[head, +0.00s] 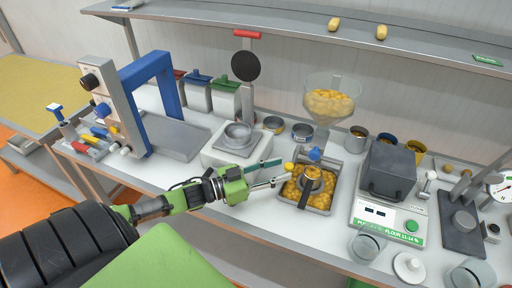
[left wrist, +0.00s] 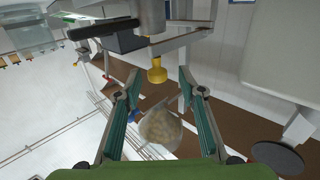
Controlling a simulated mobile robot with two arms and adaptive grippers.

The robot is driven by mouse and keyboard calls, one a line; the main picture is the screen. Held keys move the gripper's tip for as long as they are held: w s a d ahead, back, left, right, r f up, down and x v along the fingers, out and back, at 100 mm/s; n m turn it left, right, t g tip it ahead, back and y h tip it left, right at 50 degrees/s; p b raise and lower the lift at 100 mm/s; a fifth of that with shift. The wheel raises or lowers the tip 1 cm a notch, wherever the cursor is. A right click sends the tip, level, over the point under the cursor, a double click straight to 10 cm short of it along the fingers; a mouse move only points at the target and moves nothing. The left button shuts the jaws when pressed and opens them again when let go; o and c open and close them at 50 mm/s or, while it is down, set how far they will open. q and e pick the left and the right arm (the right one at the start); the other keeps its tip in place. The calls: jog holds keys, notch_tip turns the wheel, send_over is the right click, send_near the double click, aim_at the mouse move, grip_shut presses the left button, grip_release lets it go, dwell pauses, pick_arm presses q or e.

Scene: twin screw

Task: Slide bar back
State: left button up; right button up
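The slide bar's yellow knob (head: 289,166) sticks out to the left beneath the hopper (head: 332,98), beside a blue part (head: 315,155). My left gripper (head: 280,173) is open, its two fingers spread and pointing right at the knob. In the left wrist view the yellow knob (left wrist: 157,72) shows between the fingertips of the left gripper (left wrist: 158,80), with a gap on each side. The fingers do not visibly touch it. Most of the bar behind the knob is hidden. My right gripper is not in view.
A tray of yellow pieces (head: 319,207) with a round cup (head: 311,176) stands under the hopper. A scale (head: 383,220) bearing a dark box (head: 388,170) stands to its right.

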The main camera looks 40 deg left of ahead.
pick_arm(q)
jog(key=v, duration=0.8)
jog(key=shift+s+a, duration=0.2)
jog(key=shift+s, duration=0.15)
